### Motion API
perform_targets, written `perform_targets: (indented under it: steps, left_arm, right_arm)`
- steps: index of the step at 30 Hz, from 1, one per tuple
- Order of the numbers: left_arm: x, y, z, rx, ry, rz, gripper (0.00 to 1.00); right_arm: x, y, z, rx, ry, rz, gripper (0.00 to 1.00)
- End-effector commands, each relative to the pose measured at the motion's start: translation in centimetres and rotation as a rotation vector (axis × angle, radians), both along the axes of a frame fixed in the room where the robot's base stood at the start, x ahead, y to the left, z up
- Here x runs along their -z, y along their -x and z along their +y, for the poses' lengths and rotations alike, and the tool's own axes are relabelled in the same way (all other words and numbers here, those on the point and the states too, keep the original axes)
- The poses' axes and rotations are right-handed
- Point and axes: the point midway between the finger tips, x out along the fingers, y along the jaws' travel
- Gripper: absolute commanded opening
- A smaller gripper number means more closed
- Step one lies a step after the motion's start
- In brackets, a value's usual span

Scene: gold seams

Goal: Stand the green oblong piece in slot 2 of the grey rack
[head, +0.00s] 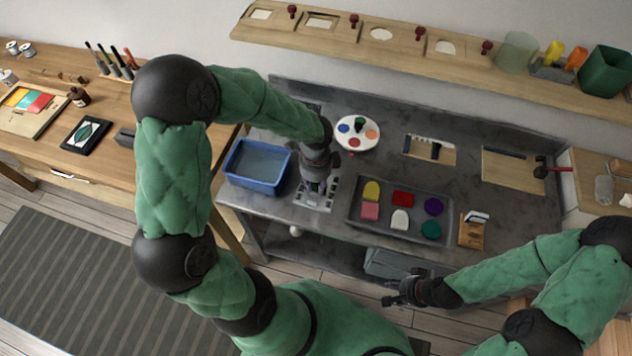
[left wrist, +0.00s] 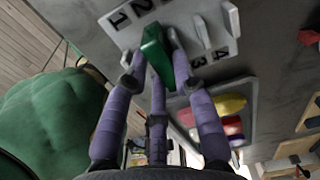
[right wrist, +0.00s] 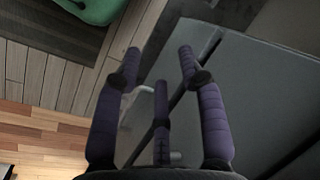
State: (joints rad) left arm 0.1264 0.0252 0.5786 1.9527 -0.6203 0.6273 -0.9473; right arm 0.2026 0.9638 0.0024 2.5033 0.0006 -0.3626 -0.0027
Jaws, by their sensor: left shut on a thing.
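My left gripper (head: 318,183) is over the grey rack (head: 301,198) on the dark bench and hides part of it. In the left wrist view the gripper (left wrist: 158,62) is shut on the green oblong piece (left wrist: 155,48), held lengthwise between the fingers. The pale rack (left wrist: 186,14) lies behind the piece, with 1 and 2 printed on one side and 3 and 4 on the other. Whether the piece touches the rack or is in a slot, I cannot tell. My right gripper (head: 398,298) is open and empty; its spread fingers show in the right wrist view (right wrist: 159,58).
A blue water bin (head: 258,165) stands left of the rack. A dark tray (head: 374,228) with several coloured pieces lies to the right. A white palette (head: 357,133) is behind, and a small wooden block (head: 472,234) stands right of the tray.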

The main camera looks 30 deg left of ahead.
Motion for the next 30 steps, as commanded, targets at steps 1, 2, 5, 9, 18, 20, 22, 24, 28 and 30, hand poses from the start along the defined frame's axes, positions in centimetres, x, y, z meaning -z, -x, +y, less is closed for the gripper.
perform_targets:
  steps: [1, 2, 5, 9, 18, 20, 22, 24, 28, 30]
  left_arm:
    - [0.1, -0.02, 0.01, 0.0, 0.0, 0.0, 0.0]
    - [0.14, -0.02, 0.01, 0.0, 0.0, 0.0, 0.0]
    - [0.27, -0.02, 0.01, 0.0, 0.0, 0.0, 0.0]
    - [0.45, -0.01, 0.01, 0.0, 0.0, 0.0, 0.0]
    - [0.83, 0.0, 0.01, 0.0, 0.0, 0.0, 0.0]
    - [0.78, -0.01, 0.01, 0.0, 0.0, 0.0, 0.0]
    - [0.78, -0.01, 0.0, 0.0, 0.0, 0.0, 0.0]
    - [0.77, -0.01, 0.0, 0.0, 0.0, 0.0, 0.0]
    - [0.77, -0.01, 0.0, 0.0, 0.0, 0.0, 0.54]
    - [0.77, -0.01, 0.0, 0.0, 0.0, 0.0, 0.54]
  right_arm:
    - [0.09, 0.0, 0.0, 0.0, 0.0, 0.0, 0.4]
    - [0.11, 0.0, 0.0, 0.0, 0.0, 0.0, 0.4]
    - [0.19, 0.01, 0.01, 0.0, 0.0, 0.0, 0.4]
    - [0.31, 0.0, 0.0, 0.0, 0.0, 0.0, 0.4]
    - [0.56, 0.0, 0.0, 0.0, 0.0, 0.0, 0.4]
    - [0.52, 0.0, -0.01, 0.0, 0.0, 0.0, 0.4]
    - [0.52, 0.0, 0.0, 0.0, 0.0, 0.0, 0.4]
    - [0.51, 0.0, 0.0, 0.0, 0.0, 0.0, 0.4]
    - [0.51, 0.0, 0.0, 0.0, 0.0, 0.0, 0.4]
    - [0.51, 0.0, 0.0, 0.0, 0.0, 0.0, 0.4]
